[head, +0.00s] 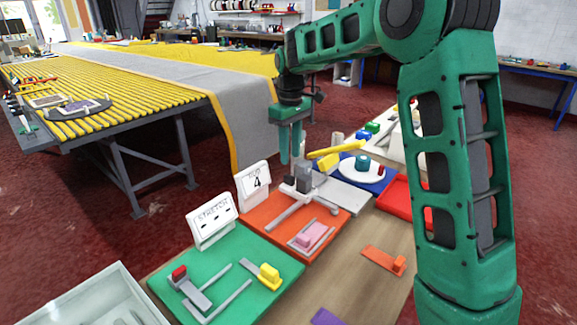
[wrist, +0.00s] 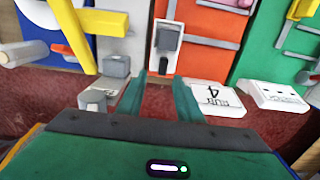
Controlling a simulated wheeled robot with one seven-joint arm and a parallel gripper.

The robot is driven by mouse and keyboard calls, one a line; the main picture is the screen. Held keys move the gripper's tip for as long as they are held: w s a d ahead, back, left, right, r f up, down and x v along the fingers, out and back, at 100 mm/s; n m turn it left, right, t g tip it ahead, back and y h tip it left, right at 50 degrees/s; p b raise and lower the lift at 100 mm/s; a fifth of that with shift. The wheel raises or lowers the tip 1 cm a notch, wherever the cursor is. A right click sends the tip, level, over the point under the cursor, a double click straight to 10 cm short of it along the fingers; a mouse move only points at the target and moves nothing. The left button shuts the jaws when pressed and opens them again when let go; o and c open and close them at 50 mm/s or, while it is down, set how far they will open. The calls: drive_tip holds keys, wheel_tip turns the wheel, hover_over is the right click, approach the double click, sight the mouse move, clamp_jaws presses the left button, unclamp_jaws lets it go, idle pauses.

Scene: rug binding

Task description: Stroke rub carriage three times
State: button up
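An orange board (head: 262,222) carries a white sign (head: 255,182) reading "RUB" and 4; the sign shows upside down in the wrist view (wrist: 215,98). A grey upright block (head: 303,178) stands at the board's far end, by grey rails. A pink block (head: 313,233) sits between rails on the same board; I cannot tell which of the two is the rub carriage. My gripper (head: 291,160) points down above the board's far end. In the wrist view a pale plate with a dark grip (wrist: 165,40) lies beyond the fingertips.
A green board (head: 230,275) with a "STRETCH" sign (head: 212,221) and a yellow block (head: 269,276) lies nearer. A blue board (head: 377,180) with a white disc, a yellow bar (head: 335,150) and a red tray (head: 400,195) are to the right. A roller table (head: 110,90) stands left.

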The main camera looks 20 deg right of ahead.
wheel_tip(320, 180, up, 4)
drive_tip(key=shift+f, duration=0.1)
idle(0.4)
drive_tip(key=s+d+m, duration=0.4)
drive_tip(key=s+d, duration=0.3)
drive_tip(key=s, duration=0.4)
drive_tip(key=s+d+m, duration=0.3)
drive_tip(key=s+d, duration=0.5)
drive_tip(key=s, duration=0.3)
drive_tip(key=s+d+f+m, duration=0.1)
drive_tip(key=s+f+m, duration=0.2)
drive_tip(key=s, duration=0.7)
drive_tip(key=s+f+m, duration=0.3)
drive_tip(key=s+f, duration=0.1)
drive_tip(key=s, duration=0.7)
drive_tip(key=shift+d+f, duration=0.3)
drive_tip(key=shift+d, duration=0.05)
